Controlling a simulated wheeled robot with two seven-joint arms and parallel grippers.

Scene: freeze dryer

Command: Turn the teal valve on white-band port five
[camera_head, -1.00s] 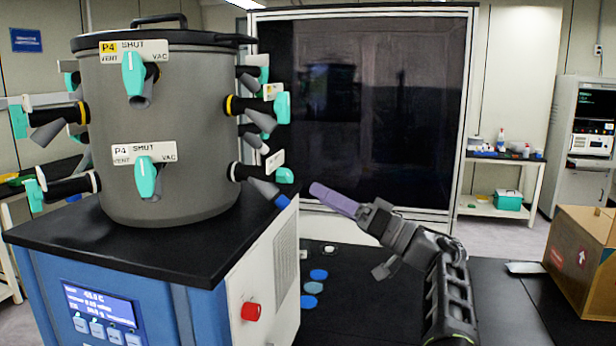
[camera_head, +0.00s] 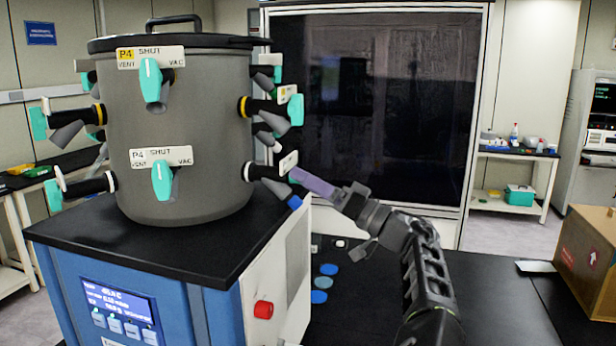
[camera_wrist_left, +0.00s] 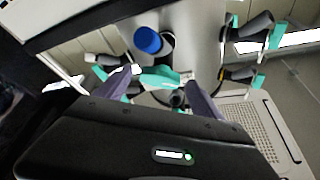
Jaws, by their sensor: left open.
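The grey drum (camera_head: 180,120) carries ports with black stubs and teal valves. A white-band port (camera_head: 262,172) is on its lower right side, with a white tag (camera_head: 288,162) too small to read. Its teal valve is mostly hidden behind the fingers of my left gripper (camera_head: 300,177). In the left wrist view, my left gripper (camera_wrist_left: 150,74) is open, with purple fingers either side of a teal valve handle (camera_wrist_left: 158,78). I cannot tell whether either finger touches it. A blue cap (camera_wrist_left: 147,41) is just beyond. My right gripper is not in view.
Another white-band port at the drum's front has a teal valve (camera_head: 162,181) and a tag reading P4 SHUT. A yellow-band port (camera_head: 262,107) sits above the gripper. A red knob (camera_head: 263,310) sticks out of the dryer's side. A cardboard box (camera_head: 588,260) stands far right.

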